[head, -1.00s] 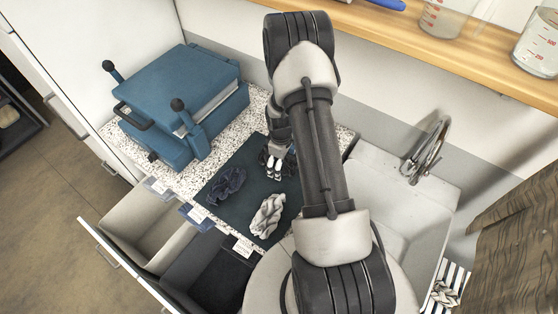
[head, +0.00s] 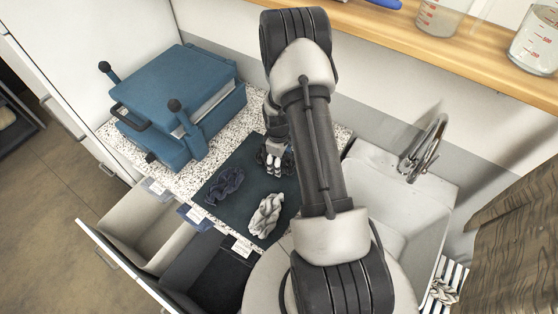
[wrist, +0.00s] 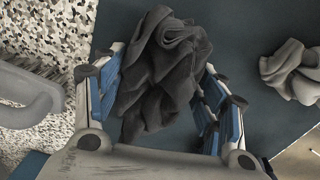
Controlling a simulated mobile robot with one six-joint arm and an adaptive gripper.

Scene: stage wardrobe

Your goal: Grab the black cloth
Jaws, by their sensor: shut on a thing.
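The black cloth (wrist: 165,75) is a crumpled dark grey-black bundle. In the wrist view it lies between the two blue-padded fingers of my gripper (wrist: 160,88), which is shut on it. In the head view my gripper (head: 274,164) points down over the back part of a dark teal mat, and the black cloth (head: 287,162) shows only as a dark patch around the fingers, mostly hidden. I cannot tell whether it still touches the mat.
A navy cloth (head: 224,184) and a pale grey cloth (head: 266,217) lie on the teal mat (head: 240,163). A blue press (head: 175,95) stands at the left. Open drawers, one pale (head: 150,225) and one dark (head: 215,280), are in front. A sink (head: 390,190) is at the right.

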